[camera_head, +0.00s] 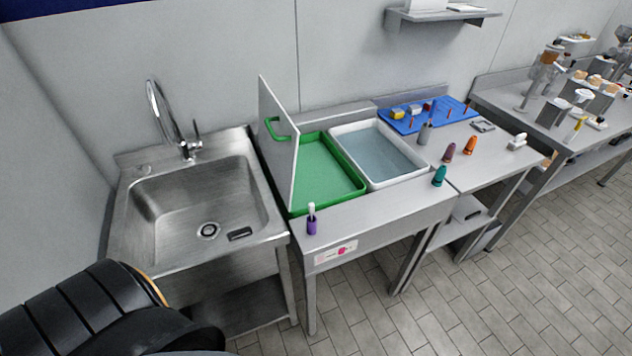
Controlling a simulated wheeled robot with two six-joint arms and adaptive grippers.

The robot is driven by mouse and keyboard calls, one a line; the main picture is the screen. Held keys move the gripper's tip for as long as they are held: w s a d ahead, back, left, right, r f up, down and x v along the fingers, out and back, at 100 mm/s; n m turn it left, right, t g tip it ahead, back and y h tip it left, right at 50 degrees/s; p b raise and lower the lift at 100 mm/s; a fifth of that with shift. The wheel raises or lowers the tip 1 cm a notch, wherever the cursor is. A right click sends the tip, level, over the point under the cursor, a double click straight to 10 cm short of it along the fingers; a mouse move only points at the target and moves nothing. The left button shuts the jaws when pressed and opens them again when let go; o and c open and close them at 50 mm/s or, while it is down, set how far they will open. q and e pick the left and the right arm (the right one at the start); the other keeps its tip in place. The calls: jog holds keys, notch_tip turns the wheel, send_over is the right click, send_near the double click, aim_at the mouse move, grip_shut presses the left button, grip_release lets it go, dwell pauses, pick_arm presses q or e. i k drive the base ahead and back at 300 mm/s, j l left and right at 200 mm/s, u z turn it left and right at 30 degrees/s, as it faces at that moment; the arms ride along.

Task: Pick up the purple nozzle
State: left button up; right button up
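A small purple nozzle (312,225) with a white upper part stands upright on the front left corner of the steel table (375,213), in front of the green tray. A duller, mauve-brown cone (449,153) stands further right on the table. Neither of my grippers is in view. A black link of my arm fills the lower left corner, well apart from the purple nozzle.
A steel sink (195,205) stands left of the table. An upright white board (278,140) with a green handle rises beside the green tray (325,172). A white water-filled tray (378,152) and teal (439,176), orange (470,145) and grey (424,133) cones are further right.

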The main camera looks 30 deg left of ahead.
aim_at(448, 156)
jog(key=i+l+u, duration=0.35)
jog(key=i, duration=0.2)
jog(key=i+l+u, duration=0.75)
jog(key=l, duration=0.5)
jog(key=i+j, duration=0.05)
jog(key=i, duration=0.05)
